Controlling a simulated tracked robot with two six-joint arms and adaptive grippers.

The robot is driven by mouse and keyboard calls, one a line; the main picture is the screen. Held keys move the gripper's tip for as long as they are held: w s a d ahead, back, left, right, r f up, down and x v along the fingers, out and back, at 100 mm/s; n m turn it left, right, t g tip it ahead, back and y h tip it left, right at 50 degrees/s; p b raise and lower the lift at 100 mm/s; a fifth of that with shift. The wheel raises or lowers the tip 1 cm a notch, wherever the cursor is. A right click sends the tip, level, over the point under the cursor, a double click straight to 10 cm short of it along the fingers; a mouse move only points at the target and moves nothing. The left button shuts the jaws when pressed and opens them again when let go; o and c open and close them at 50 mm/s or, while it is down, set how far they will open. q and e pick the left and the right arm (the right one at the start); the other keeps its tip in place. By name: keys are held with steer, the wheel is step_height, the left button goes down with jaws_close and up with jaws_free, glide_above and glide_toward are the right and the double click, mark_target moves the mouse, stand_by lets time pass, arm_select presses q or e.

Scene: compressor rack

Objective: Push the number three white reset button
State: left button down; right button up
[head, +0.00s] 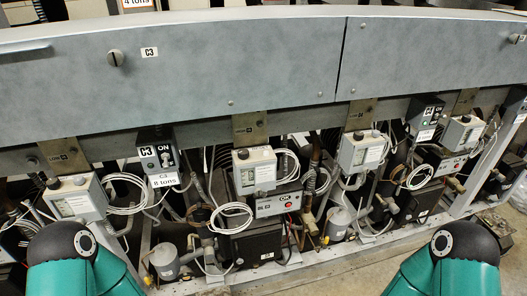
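A dark control box labelled "C3" and "ON" (157,154) is mounted on the rack at left of centre, with an "8 tons" tag (164,180) below it. Several pale switch boxes with small knobs or buttons on top stand along the rack: one at the left (78,202), one near the middle (254,174), one at right of centre (361,154) and one at the right (463,134). No number three is readable on any button. Neither of my grippers is in view; only my teal arm links show at the bottom.
A long grey metal panel (190,70) spans above the boxes, with a "C3" label (149,52). Coiled white cables (231,217) and tubing hang between the boxes. Bare floor (345,268) lies in front of the rack.

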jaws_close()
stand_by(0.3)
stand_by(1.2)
